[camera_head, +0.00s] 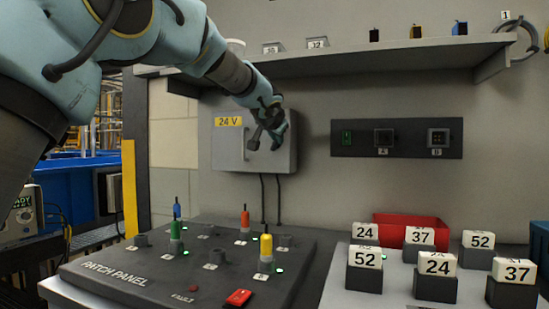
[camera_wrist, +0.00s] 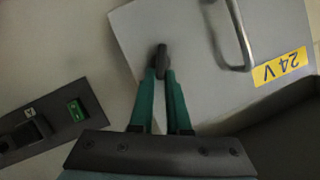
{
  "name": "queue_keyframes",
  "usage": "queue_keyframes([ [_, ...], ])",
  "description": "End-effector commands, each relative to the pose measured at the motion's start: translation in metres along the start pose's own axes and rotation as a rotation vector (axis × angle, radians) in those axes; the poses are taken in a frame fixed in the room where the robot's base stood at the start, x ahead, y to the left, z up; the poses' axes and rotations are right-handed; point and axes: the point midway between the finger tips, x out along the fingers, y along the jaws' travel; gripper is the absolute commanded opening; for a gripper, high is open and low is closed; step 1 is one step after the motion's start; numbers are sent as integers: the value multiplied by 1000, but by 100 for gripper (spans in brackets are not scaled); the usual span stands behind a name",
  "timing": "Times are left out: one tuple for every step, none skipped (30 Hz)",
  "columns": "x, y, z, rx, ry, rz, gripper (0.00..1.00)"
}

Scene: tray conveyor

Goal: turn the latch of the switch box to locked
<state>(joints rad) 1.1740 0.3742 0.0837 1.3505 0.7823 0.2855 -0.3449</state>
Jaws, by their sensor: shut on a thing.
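The switch box (camera_head: 226,151) is a grey wall box with a yellow "24 V" label and a vertical handle on its closed door. It also shows in the wrist view (camera_wrist: 195,88), upside down, with its metal handle at the upper right. The latch (camera_wrist: 161,56) is a small dark knob near the door's edge. My gripper (camera_wrist: 162,73) has green fingers shut on the latch. In the head view my gripper (camera_head: 268,135) is in front of the box's right side and hides the latch there. I cannot tell the latch's exact angle.
A dark socket panel (camera_head: 396,138) is on the wall right of the box. A shelf (camera_head: 390,48) juts out above. Below stand the patch panel (camera_head: 130,272) with upright coloured plugs, a red bin (camera_head: 408,218) and several numbered blocks. Two cables hang under the box.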

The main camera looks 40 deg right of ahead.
Motion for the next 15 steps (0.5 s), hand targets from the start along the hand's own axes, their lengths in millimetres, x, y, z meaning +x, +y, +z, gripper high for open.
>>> queue_keyframes([
  [4,8,8,40,3,-16,0],
  [4,9,8,68,4,-27,0],
  [4,10,8,102,3,-41,0],
  [4,10,8,128,3,-52,0],
  [4,11,8,156,2,-64,0],
  [4,12,8,190,3,-78,0],
  [4,13,8,217,2,-89,0],
  [4,13,8,243,2,-100,0],
  [4,14,8,277,3,-114,0],
  [4,15,8,305,2,-126,0],
  [4,15,9,331,2,-137,0],
  [4,16,9,366,2,-151,0],
  [4,17,9,392,2,-162,0],
  [4,18,9,419,2,-173,0],
  [4,18,9,454,2,-188,0],
])
